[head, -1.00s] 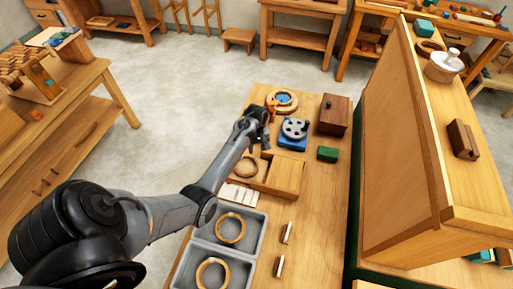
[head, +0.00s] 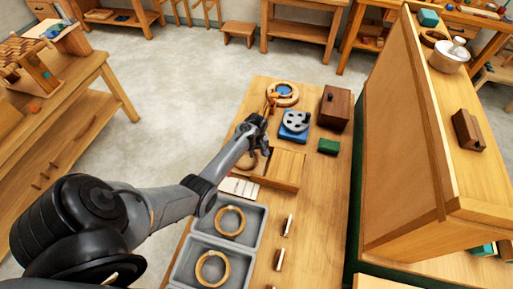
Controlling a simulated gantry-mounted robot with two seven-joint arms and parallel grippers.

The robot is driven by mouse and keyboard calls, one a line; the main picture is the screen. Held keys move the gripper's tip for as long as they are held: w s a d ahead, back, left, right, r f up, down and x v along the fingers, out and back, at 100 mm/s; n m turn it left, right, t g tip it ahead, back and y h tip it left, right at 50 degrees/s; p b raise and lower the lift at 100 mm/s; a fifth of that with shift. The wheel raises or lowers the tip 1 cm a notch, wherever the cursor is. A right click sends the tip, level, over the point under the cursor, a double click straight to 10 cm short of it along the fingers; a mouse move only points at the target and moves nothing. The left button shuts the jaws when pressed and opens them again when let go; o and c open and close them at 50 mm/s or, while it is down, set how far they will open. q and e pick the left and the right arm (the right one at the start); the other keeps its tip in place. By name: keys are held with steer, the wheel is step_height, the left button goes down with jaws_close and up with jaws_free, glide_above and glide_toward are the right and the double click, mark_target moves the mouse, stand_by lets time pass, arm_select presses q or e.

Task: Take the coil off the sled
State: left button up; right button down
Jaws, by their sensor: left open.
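A light wooden coil (head: 249,161) lies at the left end of a low wooden tray-like piece (head: 286,168), which I take to be the sled. My left arm partly covers the coil. My left gripper (head: 262,140) is open, its fingers pointing down just above and behind the coil. I cannot tell whether they touch it. Two similar coils (head: 230,221) lie in grey trays (head: 205,243) nearer to me. My right gripper is not in view.
Behind the gripper stand a blue base with a grey disc (head: 295,124) and a round wooden piece with a blue centre (head: 283,93). A dark wooden box (head: 335,108) and green block (head: 328,146) sit to the right. A tall wooden panel (head: 405,150) bounds the right side.

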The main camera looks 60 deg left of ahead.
arm_select(q)
steer(key=shift+f, duration=0.8)
steer(key=shift+c, duration=0.2)
jaws_close()
